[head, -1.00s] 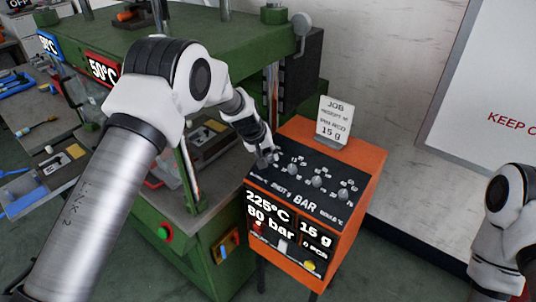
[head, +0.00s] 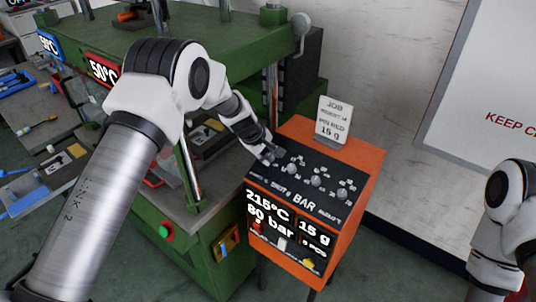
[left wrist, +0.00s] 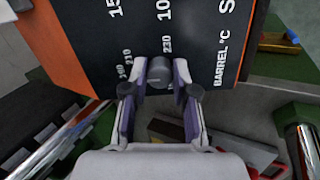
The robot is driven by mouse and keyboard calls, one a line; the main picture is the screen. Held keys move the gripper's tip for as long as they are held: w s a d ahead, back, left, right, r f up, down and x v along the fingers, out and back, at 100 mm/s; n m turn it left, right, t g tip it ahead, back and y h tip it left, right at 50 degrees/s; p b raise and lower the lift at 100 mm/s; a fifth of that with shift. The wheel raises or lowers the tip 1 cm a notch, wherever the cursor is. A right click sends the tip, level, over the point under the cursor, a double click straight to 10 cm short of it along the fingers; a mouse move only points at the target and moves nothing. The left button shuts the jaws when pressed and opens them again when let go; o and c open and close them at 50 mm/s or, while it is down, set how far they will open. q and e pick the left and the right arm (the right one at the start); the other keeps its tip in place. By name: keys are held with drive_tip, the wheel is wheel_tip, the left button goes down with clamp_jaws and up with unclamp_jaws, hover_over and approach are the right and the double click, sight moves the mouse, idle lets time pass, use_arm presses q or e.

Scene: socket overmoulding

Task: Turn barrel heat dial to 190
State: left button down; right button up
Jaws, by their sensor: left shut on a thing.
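The barrel heat dial (left wrist: 160,72) is a grey knob on the black sloping panel, beside the label "BARREL °C" in the left wrist view. My left gripper (left wrist: 160,88) is shut on it, one finger on each side. In the head view the left gripper (head: 271,154) is at the panel's left end and hides most of this dial.
Several other knobs (head: 316,180) stand in a row to the right on the panel. A job card (head: 333,120) stands on top of the orange box (head: 360,172). The green press (head: 205,32) is close behind and left of my left arm.

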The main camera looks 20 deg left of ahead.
idle(0.3)
use_arm(q)
drive_tip(key=c, duration=0.9)
unclamp_jaws()
drive_tip(key=v, duration=1.2)
drive_tip(key=shift+w, duration=0.1)
drive_tip(key=shift+a, duration=0.1)
